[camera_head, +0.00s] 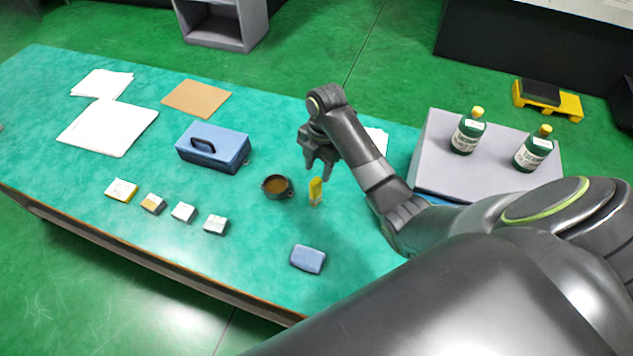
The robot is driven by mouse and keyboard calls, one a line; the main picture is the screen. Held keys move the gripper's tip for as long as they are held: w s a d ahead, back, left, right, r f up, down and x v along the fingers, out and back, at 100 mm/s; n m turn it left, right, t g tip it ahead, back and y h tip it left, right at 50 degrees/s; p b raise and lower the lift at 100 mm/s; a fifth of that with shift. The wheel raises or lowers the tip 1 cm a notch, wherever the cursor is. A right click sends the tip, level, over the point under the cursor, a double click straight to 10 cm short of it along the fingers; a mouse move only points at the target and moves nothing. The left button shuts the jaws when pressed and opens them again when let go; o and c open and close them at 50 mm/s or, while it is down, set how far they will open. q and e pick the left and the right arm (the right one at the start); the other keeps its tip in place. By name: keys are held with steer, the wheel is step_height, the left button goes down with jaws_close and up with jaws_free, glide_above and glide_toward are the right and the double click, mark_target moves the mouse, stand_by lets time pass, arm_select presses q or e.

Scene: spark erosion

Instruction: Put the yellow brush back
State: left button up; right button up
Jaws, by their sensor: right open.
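The yellow brush (315,191) stands near upright on the green table (215,262), its pale end down and its yellow end up. A small dark round cup (277,187) with brown contents sits just left of the brush. My right gripper (318,170) is open, its fingers pointing down just above and behind the brush. I see no contact between the fingers and the brush, but the gap is too small to judge surely. My left gripper is not in view.
A blue box (213,147) with a dark handle stands left of the cup. Several small blocks (183,212) line the front left. A blue block (308,259) lies in front of the brush. A grey stand (490,165) with two green bottles is at the right.

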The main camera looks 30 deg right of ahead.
steer(key=r+p, duration=0.1)
steer(key=r, duration=0.2)
steer(key=shift+d+r, duration=0.15)
steer(key=shift+d, duration=0.05)
steer(key=shift+r+p, duration=0.5)
steer(key=shift+p, duration=0.2)
steer(key=shift+f, duration=0.1)
